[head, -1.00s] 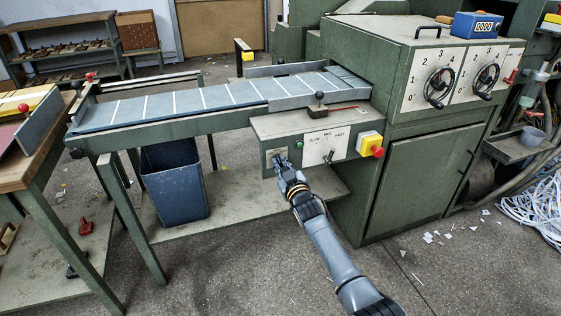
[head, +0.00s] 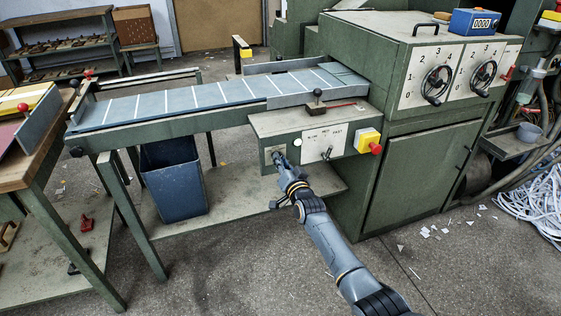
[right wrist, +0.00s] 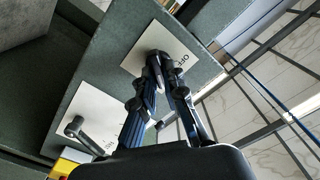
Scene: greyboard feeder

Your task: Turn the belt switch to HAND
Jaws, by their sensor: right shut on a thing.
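The belt switch (right wrist: 154,57) is a dark knob on a small pale plate (right wrist: 137,64) at the end of the control box. My right gripper (head: 279,158) reaches up to that plate at the left of the box front. In the right wrist view its fingers (right wrist: 162,72) are closed around the knob and cover much of it. Dark lettering shows on the plate, but I cannot clearly read which position the knob points to. My left gripper is not in view.
The control box (head: 262,125) also carries a speed plate with a lever (head: 324,145), a white round lamp (head: 298,142) and a red button on a yellow housing (head: 369,141). The belt (head: 180,98) runs above. A blue bin (head: 173,185) stands below left.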

